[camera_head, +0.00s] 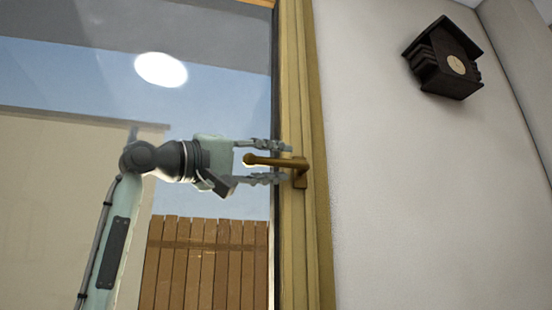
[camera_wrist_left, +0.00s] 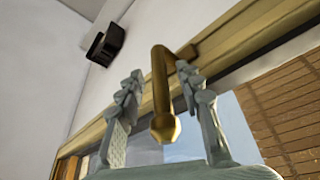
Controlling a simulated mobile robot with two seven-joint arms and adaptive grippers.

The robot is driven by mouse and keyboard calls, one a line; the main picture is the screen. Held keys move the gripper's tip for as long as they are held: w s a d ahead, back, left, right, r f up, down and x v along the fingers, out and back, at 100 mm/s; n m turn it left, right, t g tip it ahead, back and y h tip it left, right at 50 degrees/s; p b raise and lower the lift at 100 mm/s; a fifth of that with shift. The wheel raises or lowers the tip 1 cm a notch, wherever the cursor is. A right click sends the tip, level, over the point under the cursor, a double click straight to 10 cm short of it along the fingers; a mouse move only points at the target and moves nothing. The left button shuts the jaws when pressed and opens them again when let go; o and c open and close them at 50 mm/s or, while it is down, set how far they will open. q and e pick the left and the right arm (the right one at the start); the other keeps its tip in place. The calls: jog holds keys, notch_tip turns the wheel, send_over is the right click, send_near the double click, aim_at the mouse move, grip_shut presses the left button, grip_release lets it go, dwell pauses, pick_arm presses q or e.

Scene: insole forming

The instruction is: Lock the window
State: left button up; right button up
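The window (camera_head: 215,90) is a large glass pane in a yellow-brown wooden frame (camera_head: 305,80). A brass window handle (camera_head: 277,161) is mounted on the frame, its lever pointing left, about horizontal, in the head view. My left gripper (camera_head: 268,163) is open around the lever, one finger above it and one below. In the left wrist view the handle (camera_wrist_left: 161,95) runs between the two spread fingers of the left gripper (camera_wrist_left: 163,88), with a gap visible on both sides near its knob end. My right gripper is not in view.
A dark cuckoo clock (camera_head: 445,62) hangs on the pale wall (camera_head: 400,190) to the right of the window frame. A wooden fence (camera_head: 205,262) and a pale building show through the glass. The wall beside the handle is bare.

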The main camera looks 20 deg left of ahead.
pick_arm(q)
jog(key=shift+w+d, duration=0.1)
jog(key=shift+w, duration=0.05)
jog(key=shift+c, duration=0.6)
grip_shut()
